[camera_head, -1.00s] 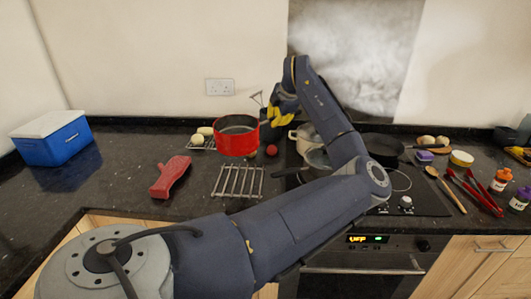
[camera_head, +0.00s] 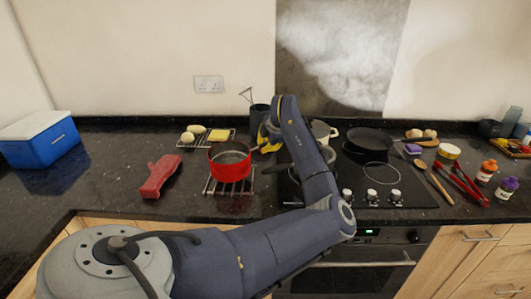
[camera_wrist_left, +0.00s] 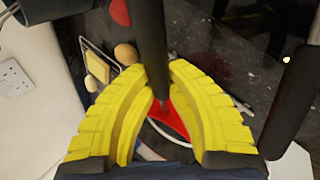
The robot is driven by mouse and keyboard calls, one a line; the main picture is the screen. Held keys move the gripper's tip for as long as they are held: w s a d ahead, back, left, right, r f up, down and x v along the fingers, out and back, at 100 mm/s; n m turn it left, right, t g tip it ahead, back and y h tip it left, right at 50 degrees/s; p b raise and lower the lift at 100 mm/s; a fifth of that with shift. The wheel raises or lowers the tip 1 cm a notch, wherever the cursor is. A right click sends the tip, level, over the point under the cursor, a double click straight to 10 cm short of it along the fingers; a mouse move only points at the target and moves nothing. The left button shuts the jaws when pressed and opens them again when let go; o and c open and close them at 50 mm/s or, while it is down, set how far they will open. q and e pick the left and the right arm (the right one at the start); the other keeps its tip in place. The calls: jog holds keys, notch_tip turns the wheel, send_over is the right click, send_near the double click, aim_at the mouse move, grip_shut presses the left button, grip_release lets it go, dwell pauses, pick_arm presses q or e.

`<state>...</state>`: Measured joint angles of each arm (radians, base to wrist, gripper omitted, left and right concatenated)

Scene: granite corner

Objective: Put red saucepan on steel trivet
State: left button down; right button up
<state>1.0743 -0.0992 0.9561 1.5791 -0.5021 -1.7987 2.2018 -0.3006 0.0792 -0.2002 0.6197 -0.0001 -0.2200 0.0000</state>
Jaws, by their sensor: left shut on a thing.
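The red saucepan (camera_head: 229,164) is upright over the steel trivet (camera_head: 211,188) in the head view. The trivet's front bars and sides show around the pan's lower part. I cannot tell whether the pan's base touches the bars. My left gripper (camera_head: 268,137), with yellow fingers, is to the right of the pan. It is shut on the pan's dark handle, whose shaft (camera_wrist_left: 152,45) runs between the yellow fingers in the left wrist view. My right gripper is not in view.
A wire rack (camera_head: 187,143) with pale round items and a yellow block stands behind the pan. A red mitt (camera_head: 160,176) lies to its left. The hob with a black frying pan (camera_head: 369,140) is to the right. A blue cooler (camera_head: 42,146) stands far left.

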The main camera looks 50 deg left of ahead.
pick_arm(q)
jog(key=shift+f, duration=1.45)
jog(key=c, duration=1.4)
grip_release()
jog(key=shift+c, duration=0.2)
jog(key=v, duration=1.2)
